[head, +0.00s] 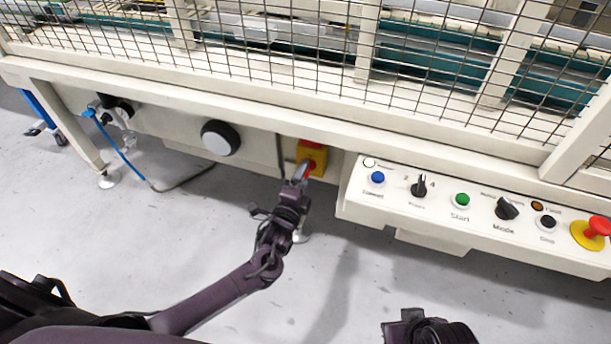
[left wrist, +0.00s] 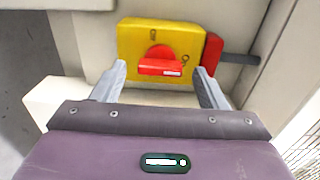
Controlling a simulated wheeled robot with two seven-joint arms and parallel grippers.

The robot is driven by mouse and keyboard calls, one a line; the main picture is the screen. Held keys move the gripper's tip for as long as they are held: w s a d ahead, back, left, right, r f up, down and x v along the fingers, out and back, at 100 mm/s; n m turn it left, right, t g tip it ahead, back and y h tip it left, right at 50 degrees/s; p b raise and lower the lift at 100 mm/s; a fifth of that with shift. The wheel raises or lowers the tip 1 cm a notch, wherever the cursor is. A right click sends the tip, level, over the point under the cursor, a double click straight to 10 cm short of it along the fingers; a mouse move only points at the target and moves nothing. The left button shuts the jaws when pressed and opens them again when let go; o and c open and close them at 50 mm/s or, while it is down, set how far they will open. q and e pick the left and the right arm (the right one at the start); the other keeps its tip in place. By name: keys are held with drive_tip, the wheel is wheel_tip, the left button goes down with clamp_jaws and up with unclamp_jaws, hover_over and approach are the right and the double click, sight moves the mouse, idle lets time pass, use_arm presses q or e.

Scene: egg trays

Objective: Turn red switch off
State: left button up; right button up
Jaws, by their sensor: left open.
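The red switch (left wrist: 160,62) is a rotary knob on a yellow plate (left wrist: 133,40), fixed to the machine's lower frame. In the head view the yellow switch box (head: 318,153) sits below the long beam, and my gripper partly covers the knob. My left gripper (left wrist: 160,80) is open, with one finger on each side of the red knob in the left wrist view. I cannot tell whether the fingers touch it. In the head view my left gripper (head: 301,172) reaches up to the box from below. My right gripper (head: 428,330) is partly visible at the bottom edge, its fingers not clear.
A control panel (head: 345,205) with buttons, knobs and a red emergency stop (head: 597,226) juts out to the right. A round black and grey knob (head: 220,138) and a blue hose (head: 122,155) are at the left. Wire mesh stands above. The floor in front is clear.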

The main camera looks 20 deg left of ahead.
use_arm(q)
drive_tip(key=shift+w, duration=0.8)
use_arm(e)
drive_tip(key=shift+w+a, duration=0.15)
drive_tip(key=shift+a, duration=0.1)
use_arm(q)
drive_tip(key=c, duration=1)
drive_tip(key=shift+n, duration=0.4)
drive_tip(key=shift+n+p, duration=1.6)
drive_tip(key=shift+n, duration=6.9)
use_arm(e)
drive_tip(key=shift+m+g+h, duration=0.4)
drive_tip(key=shift+g+h, duration=0.1)
drive_tip(key=shift+g, duration=0.4)
drive_tip(key=shift+s+d+r, duration=0.2)
drive_tip(key=shift+s+d, duration=0.1)
drive_tip(key=shift+d, duration=0.35)
drive_tip(key=shift+s+d+r, duration=0.2)
drive_tip(key=shift+s+d, duration=0.05)
drive_tip(key=shift+d, duration=0.4)
drive_tip(key=shift+s+d+r, duration=0.2)
drive_tip(key=shift+s+d, duration=0.1)
drive_tip(key=shift+d, duration=0.45)
